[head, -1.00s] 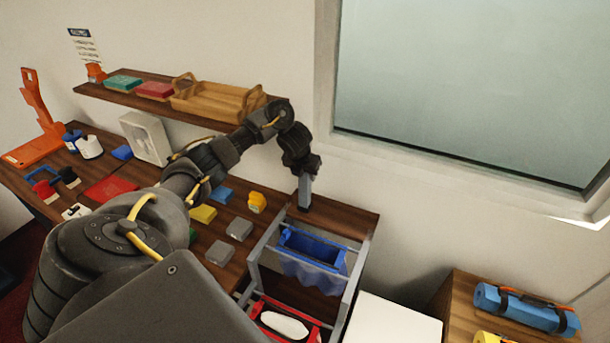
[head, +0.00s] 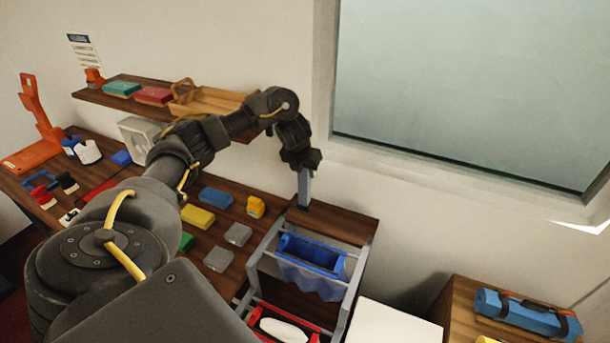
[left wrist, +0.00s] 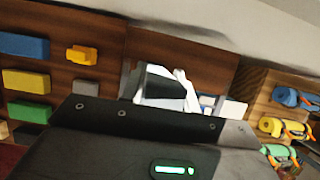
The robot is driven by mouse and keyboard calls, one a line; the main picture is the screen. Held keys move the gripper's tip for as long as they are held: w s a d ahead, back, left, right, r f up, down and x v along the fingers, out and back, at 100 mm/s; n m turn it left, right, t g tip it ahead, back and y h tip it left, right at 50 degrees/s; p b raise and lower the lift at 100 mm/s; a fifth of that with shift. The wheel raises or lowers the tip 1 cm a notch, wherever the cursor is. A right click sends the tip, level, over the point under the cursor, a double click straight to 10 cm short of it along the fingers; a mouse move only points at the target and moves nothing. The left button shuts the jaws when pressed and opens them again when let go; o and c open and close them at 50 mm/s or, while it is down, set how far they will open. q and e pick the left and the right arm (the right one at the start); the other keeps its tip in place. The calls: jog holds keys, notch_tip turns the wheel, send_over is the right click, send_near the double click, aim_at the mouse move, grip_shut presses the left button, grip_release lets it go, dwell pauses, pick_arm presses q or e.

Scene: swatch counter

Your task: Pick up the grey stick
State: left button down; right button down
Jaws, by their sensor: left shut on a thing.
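The grey stick (head: 304,188) stands upright in the head view, at the back of the wooden counter, behind the blue bin's rack. My left gripper (head: 303,168) points down from above and is shut on its upper end. The stick's lower end is at or just above the wood; I cannot tell whether it touches. I cannot make out the stick in the left wrist view. My right gripper is not in view.
A blue bin (head: 318,249) hangs in a grey rack in front of the stick. Left of it lie a yellow-orange item (head: 255,207) and several coloured blocks, including a grey one (head: 238,234). A wall shelf (head: 93,96) holds a wooden tray (head: 205,103). The window wall rises close behind.

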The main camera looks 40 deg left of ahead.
pick_arm(q)
jog(key=s+d+r, duration=0.8)
jog(key=s+d, duration=0.1)
jog(key=shift+r, duration=0.15)
dwell(0.4)
